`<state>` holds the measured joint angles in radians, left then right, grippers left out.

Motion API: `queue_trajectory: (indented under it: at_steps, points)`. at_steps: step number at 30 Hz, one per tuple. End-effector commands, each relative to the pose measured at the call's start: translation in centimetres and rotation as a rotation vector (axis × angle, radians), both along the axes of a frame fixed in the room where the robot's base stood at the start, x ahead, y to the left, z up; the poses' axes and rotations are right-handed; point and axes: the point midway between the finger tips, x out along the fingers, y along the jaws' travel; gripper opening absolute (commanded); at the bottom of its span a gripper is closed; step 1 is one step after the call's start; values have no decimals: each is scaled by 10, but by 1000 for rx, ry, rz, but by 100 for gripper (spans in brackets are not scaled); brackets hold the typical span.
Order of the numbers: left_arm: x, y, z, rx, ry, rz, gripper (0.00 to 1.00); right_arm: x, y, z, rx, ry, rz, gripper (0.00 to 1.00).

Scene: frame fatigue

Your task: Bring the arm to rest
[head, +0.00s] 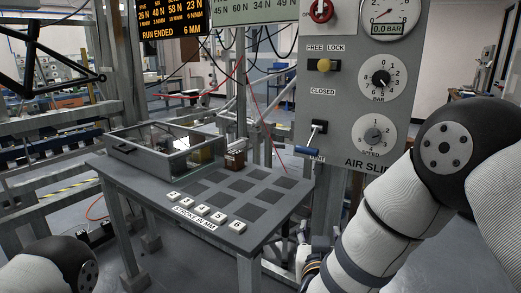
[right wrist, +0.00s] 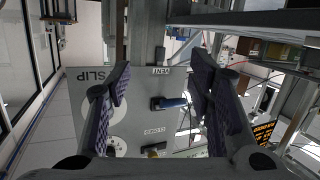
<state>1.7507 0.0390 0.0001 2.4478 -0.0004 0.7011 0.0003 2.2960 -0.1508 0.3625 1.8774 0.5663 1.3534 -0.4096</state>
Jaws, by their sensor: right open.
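My right arm (head: 372,222) comes in from the right and reaches down in front of the grey air slide panel (head: 346,108). In the right wrist view, my right gripper (right wrist: 160,88) has its two fingers wide apart, with nothing between them. Beyond them are the panel (right wrist: 88,88) and its blue-handled vent lever (right wrist: 170,103), apart from the fingers. In the head view, the gripper is low, beside the table, and mostly hidden. Of my left arm (head: 50,268), only a part shows at lower left; its gripper is out of view.
A grey table (head: 160,190) carries a clear-lidded box (head: 165,150), dark square pads and several numbered blocks (head: 203,209). The panel has a yellow knob (head: 324,65), two dials and a gauge (head: 390,14) reading 0.0 bar. A display (head: 172,18) reads "RUN ENDED 6 MM". Metal posts stand behind.

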Motion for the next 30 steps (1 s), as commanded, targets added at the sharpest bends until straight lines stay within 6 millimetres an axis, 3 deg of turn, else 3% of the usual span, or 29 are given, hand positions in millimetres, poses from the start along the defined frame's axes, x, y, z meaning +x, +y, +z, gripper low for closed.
queue_trajectory:
  at_steps: [1,3,5,6,8,9,11,12,15,18,22,30]
  points:
    - [1,0,2,0,-4,0,0,-23,-7,-42,9,121,35,48]
    - [2,0,4,0,-7,0,0,-62,-18,-99,31,295,78,48]
    - [3,0,5,1,-10,1,0,-102,-28,-143,54,449,105,48]
    - [3,0,5,1,-12,1,0,-133,-34,-168,71,552,117,48]
    - [4,0,6,0,-16,1,0,-182,-44,-201,99,709,129,48]
    - [5,0,7,0,-19,1,0,-217,-51,-219,117,812,132,48]
    - [6,0,8,0,-22,1,0,-273,-61,-239,148,970,129,48]
    - [7,0,8,0,-24,1,0,-310,-67,-247,167,1073,124,48]
    - [8,0,9,0,-29,1,0,-394,-80,-255,211,1298,100,48]
    - [9,0,10,0,-31,1,0,-453,-88,-249,244,1460,73,48]
    - [9,0,11,1,-32,1,0,-489,-93,-242,264,1560,55,48]
    - [9,0,10,1,-32,1,0,-492,-93,-242,266,1570,53,48]
